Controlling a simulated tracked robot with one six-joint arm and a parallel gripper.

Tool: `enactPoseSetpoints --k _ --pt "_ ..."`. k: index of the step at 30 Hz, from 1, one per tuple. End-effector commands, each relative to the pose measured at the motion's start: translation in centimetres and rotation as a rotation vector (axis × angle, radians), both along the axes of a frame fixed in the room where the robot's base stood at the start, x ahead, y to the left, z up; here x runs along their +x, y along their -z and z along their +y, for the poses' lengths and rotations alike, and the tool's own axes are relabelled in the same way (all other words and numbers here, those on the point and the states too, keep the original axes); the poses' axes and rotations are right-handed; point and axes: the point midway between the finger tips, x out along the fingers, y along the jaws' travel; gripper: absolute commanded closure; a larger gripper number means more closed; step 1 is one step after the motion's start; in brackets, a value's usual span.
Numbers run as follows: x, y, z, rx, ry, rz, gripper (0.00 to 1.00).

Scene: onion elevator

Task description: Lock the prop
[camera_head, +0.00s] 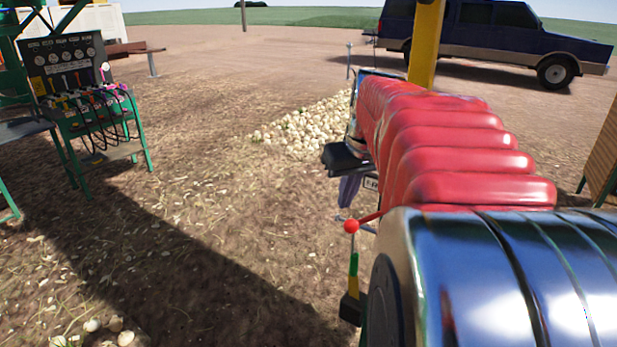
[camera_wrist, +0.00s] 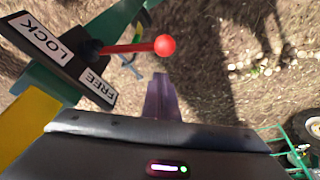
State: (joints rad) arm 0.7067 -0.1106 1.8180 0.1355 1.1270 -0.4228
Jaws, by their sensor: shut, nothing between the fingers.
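The prop's lever is a red rod with a red ball knob (camera_wrist: 165,45), mounted on a black plate (camera_wrist: 72,62) labelled LOCK and FREE. In the wrist view the rod sticks out to the right of the plate. I cannot tell which label it is set to. The knob also shows in the head view (camera_head: 351,226), left of my arm. My gripper (camera_wrist: 160,97) is shut and empty, its purple-grey fingers below the knob in the wrist view and apart from it in the picture. In the head view the fingers (camera_head: 348,190) show just above the knob; my arm hides much behind them.
A control stand (camera_head: 90,95) with gauges and levers stands at the left. An onion pile (camera_head: 305,130) lies on the ground in the middle. A yellow post (camera_head: 425,45) and a dark blue pickup (camera_head: 490,30) stand behind. Open ground lies left of my arm.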

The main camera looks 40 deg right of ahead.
Motion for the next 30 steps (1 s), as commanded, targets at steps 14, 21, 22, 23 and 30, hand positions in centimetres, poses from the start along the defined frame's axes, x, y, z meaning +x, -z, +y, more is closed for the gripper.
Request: enactPoseSetpoints --k 14,21,22,23,30 --pt "-1.8 1.2 0.6 0.001 0.001 0.001 1.00" --pt "-1.9 1.3 0.6 0.001 0.002 0.002 1.00" --pt "-1.9 1.3 0.6 0.001 0.001 0.002 1.00" --pt "-1.9 1.3 0.6 0.001 -0.001 0.002 1.00" --pt "-1.9 1.3 1.1 0.001 -0.048 0.003 1.00"
